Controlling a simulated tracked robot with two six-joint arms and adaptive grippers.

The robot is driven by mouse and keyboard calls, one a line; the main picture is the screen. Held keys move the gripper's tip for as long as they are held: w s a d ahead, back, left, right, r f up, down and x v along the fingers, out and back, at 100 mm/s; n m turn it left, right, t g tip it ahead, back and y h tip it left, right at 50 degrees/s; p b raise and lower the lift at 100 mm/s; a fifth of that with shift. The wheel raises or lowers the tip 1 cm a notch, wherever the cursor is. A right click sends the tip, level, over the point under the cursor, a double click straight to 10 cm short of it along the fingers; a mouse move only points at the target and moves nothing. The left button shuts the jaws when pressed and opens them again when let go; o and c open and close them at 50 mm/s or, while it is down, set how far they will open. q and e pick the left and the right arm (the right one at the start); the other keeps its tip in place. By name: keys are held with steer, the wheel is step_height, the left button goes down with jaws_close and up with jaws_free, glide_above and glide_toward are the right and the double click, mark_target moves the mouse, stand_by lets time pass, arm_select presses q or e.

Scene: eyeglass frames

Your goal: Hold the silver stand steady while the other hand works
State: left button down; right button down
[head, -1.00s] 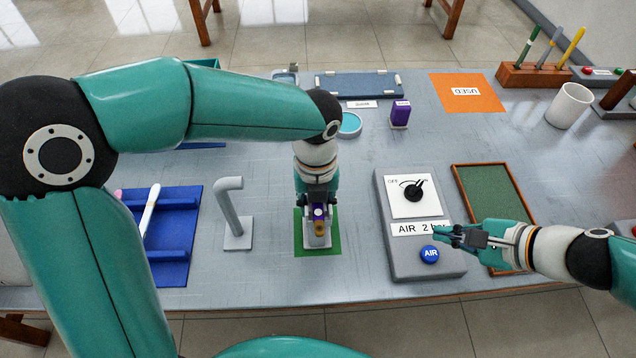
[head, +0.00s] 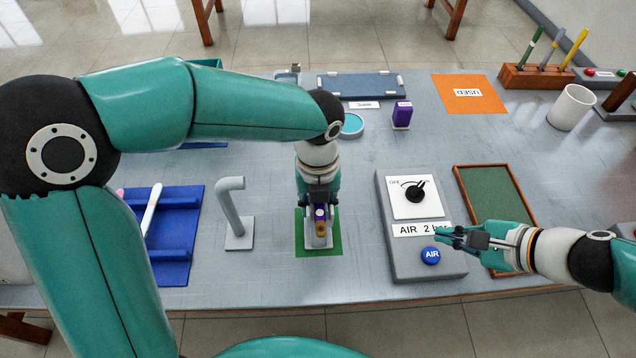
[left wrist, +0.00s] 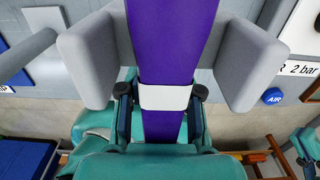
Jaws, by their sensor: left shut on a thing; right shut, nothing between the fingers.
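The silver stand (head: 310,241) sits upright on a green mat (head: 330,252) near the table's front middle. In the left wrist view, grey blocks (left wrist: 88,62) flank a purple strip (left wrist: 170,40) with a white band (left wrist: 165,97). A purple part with a gold-brown piece (head: 320,228) shows at the stand in the head view. My right gripper (head: 447,236) is shut and empty, above the grey air box near its blue AIR button (head: 431,255).
The air box (head: 400,262) with a black dial (head: 414,191) stands right of the stand. A grey bent post (head: 236,215) and blue tray (head: 180,200) are left. A green-topped tray (head: 495,195) lies beside my right arm. Bare table separates post and mat.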

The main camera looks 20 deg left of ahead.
stand_by(0.3)
arm_select(q)
steer(key=c, duration=0.7)
jaws_free()
